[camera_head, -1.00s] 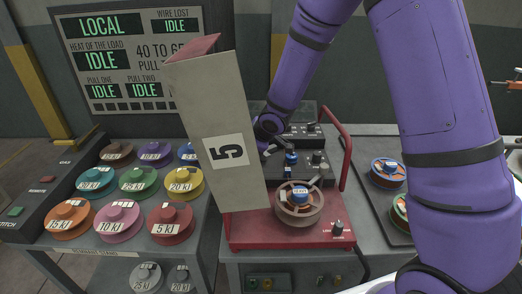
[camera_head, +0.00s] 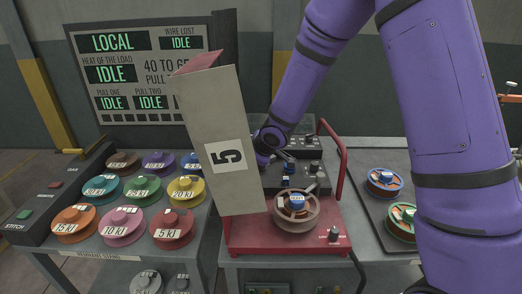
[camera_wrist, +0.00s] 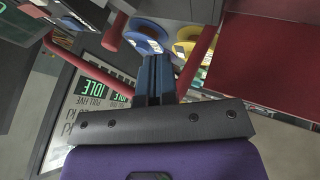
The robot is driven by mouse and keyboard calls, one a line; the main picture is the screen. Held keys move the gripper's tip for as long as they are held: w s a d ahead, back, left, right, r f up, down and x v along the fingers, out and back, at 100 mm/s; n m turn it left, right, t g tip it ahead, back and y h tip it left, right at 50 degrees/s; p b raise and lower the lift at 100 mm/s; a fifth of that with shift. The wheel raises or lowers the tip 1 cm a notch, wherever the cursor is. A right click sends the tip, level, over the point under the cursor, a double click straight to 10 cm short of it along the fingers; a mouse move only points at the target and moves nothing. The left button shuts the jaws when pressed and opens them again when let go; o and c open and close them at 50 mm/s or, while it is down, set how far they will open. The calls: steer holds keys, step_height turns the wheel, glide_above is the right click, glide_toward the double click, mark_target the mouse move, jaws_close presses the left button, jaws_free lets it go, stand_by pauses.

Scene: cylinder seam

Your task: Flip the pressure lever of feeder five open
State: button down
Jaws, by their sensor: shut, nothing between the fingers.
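Feeder five is a red-based machine (camera_head: 285,239) with a tall grey panel (camera_head: 213,110) marked 5. A spool with a blue cap (camera_head: 297,203) sits at its front. Behind it are a small blue knob (camera_head: 289,168) and dark blocks with dials. My gripper (camera_head: 266,160) is beside these blocks, just right of the panel, partly hidden by it. In the wrist view its blue-grey fingers (camera_wrist: 156,75) are shut together with nothing between them. I cannot pick out the pressure lever with certainty, nor tell whether my fingers touch anything.
A red tube handle (camera_head: 335,150) rises at the feeder's right; red tubes also show near my fingers in the wrist view (camera_wrist: 192,60). Coloured reels (camera_head: 122,226) fill the stand at left. A tray with reels (camera_head: 375,215) lies at right. A display board (camera_head: 140,70) stands behind.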

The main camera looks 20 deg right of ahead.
steer(key=s+d+r+m+h, duration=0.35)
steer(key=s+d+r, duration=0.4)
steer(key=r, duration=0.35)
steer(key=s+d+r+m+h, duration=0.2)
steer(key=s+d+r+m, duration=0.35)
steer(key=s+r, duration=0.4)
steer(key=s+d+r+m+y, duration=0.1)
steer(key=s+r+m, duration=0.1)
steer(key=s, duration=0.7)
steer(key=s+d+r+m+g+y, duration=0.1)
steer(key=s+r+m, duration=0.2)
steer(key=s, duration=0.6)
steer(key=shift+s+d+r+m, duration=0.25)
steer(key=shift+d+r+m, duration=0.1)
steer(key=shift+d+m, duration=0.05)
steer(key=shift+w, duration=0.15)
